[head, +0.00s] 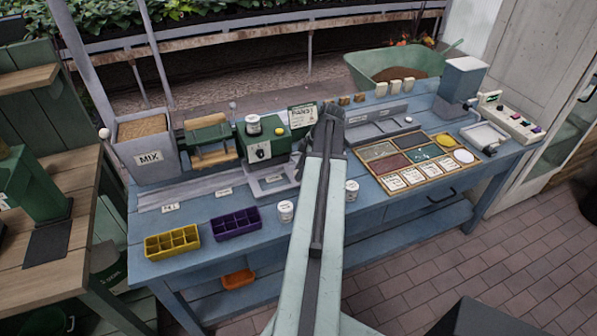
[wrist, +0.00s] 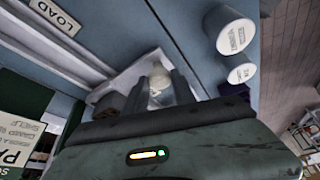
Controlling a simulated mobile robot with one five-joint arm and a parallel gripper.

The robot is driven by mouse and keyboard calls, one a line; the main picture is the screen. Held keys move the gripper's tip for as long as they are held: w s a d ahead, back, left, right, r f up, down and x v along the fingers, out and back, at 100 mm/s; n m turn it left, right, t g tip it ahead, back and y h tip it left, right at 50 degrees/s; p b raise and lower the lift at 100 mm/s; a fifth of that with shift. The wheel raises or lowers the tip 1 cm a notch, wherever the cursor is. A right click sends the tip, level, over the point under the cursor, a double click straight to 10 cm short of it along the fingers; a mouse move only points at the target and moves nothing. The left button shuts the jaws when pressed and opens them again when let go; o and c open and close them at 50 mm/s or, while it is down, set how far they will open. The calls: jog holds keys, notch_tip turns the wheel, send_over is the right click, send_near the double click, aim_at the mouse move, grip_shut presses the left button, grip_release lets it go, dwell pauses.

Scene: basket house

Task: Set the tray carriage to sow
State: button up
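A grey rail runs along the blue bench in the head view, with small labels too small to read. A pale grey plate (head: 262,187), apparently the tray carriage, sits near the rail's right end. My gripper (wrist: 158,88) shows in the wrist view, with two dark fingers reaching over a pale tray-like part. A pale rounded knob (wrist: 156,98) shows between the fingers. I cannot tell whether the fingers press on it. A "LOAD" label (wrist: 57,15) is at the upper left there. In the head view my arm hides the fingertips and part of the bench.
Two white cups (head: 286,211) (head: 352,190) stand close to my arm. A yellow cell tray (head: 172,242) and a purple one (head: 236,223) lie at the bench's front left. The MIX bin (head: 148,158) and a green machine (head: 262,140) stand behind the rail.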

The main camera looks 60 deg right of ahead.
jog(key=shift+o, duration=1.3)
jog(key=shift+w, duration=0.1)
jog(key=shift+r, duration=0.15)
jog(key=p+v, duration=0.7)
jog(key=shift+r, duration=0.25)
jog(key=shift+d, duration=0.1)
